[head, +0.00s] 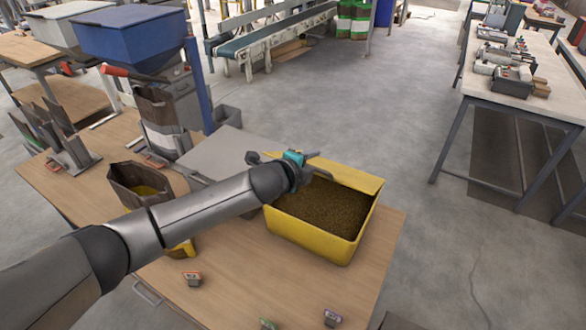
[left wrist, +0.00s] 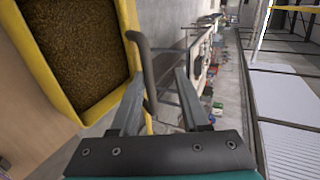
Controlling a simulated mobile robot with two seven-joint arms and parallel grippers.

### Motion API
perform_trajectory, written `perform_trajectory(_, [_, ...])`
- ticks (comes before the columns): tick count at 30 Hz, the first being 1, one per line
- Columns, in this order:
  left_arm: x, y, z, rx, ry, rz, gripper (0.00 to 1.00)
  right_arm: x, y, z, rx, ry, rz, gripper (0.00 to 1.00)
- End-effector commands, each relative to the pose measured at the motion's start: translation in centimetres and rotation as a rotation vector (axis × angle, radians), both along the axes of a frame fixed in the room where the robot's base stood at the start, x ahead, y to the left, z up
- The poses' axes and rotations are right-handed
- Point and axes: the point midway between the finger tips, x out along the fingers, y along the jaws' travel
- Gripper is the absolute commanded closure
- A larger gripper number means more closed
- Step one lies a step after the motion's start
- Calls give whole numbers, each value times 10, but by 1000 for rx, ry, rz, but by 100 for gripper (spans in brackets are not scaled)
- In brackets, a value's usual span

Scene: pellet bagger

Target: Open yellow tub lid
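The yellow tub (head: 316,240) stands on the wooden table, and its top is uncovered, showing brown pellets (head: 325,206). A yellow panel (head: 352,176) runs along its far edge; it looks like the lid swung back, though I cannot tell its exact angle. My left gripper (head: 318,165) is at the far left corner of the tub. In the left wrist view, my left gripper's fingers (left wrist: 160,90) are apart, with a dark bar handle (left wrist: 149,70) on the tub's yellow edge (left wrist: 128,20) between or just beyond them. Contact is unclear. My right gripper is out of view.
A brown paper bag (head: 128,178) stands left on the table (head: 345,285), beyond my left arm. A grey plate (head: 225,150) lies behind the arm, near a blue hopper (head: 128,32). Small labelled blocks (head: 332,318) sit near the front edge. The floor (head: 400,110) behind is clear.

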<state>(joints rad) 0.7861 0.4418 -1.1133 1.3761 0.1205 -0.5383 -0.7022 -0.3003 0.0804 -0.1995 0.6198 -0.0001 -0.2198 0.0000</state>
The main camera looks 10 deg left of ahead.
Motion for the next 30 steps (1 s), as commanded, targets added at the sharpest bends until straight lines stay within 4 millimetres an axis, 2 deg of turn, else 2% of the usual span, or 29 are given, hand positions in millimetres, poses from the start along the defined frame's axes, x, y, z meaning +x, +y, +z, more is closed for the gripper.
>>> perform_trajectory(30, [-109, 46, 58, 1, -1, 0, 55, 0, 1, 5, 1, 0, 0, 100])
